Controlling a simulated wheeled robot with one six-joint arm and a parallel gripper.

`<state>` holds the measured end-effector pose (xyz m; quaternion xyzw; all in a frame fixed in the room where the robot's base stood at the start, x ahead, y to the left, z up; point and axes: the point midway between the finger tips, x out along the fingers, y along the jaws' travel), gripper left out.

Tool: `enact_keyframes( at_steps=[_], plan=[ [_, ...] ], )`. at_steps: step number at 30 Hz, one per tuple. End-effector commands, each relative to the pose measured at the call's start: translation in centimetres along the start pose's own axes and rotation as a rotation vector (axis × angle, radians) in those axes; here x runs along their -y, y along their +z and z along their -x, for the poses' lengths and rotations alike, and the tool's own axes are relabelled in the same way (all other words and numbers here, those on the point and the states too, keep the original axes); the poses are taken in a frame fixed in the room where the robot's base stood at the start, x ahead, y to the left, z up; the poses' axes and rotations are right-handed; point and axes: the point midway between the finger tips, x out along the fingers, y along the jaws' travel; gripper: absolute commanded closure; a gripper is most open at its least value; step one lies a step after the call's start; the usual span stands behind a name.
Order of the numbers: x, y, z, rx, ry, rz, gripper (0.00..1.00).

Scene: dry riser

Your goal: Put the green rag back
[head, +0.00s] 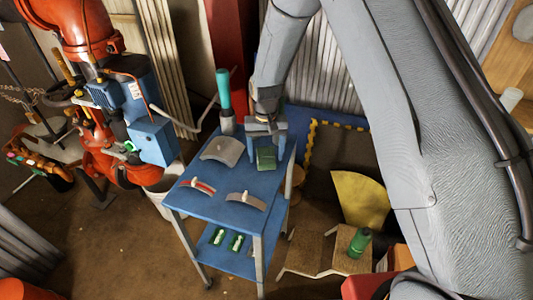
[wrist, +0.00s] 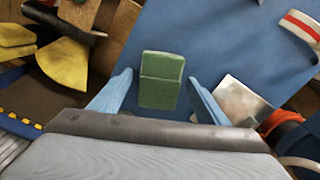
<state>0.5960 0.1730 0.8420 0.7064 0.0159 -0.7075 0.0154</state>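The green rag (head: 265,158) looks like a small folded green block. It lies at the far right corner of the blue cart's top (head: 215,180). It also shows in the wrist view (wrist: 161,80), in the middle. My gripper (head: 266,150) points down over that corner, with the rag between its two blue fingers. In the wrist view the gripper (wrist: 158,98) is open, with a gap on each side of the rag. Whether the fingertips reach down to the cart top is hard to tell.
A grey curved plate (head: 222,150) and two curved strips with handles (head: 198,185) (head: 246,200) lie on the cart top. A teal-handled tool (head: 223,90) stands behind. Red and blue machinery (head: 125,110) is left. A green bottle (head: 360,242) stands on a bent board at right.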

Motion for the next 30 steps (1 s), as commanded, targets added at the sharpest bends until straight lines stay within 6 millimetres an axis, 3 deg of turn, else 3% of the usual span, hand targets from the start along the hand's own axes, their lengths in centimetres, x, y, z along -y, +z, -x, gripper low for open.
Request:
enact_keyframes(
  at_steps=[8, 13, 30],
  plan=[
    [0.0, 0.0, 0.1, 0.0, 0.0, 0.0, 0.31],
    [0.0, -0.1, 1.2, -0.002, 0.0, 0.0, 0.31],
    [0.0, -0.1, 10.9, -0.001, 0.0, 0.0, 0.31]
  ],
)
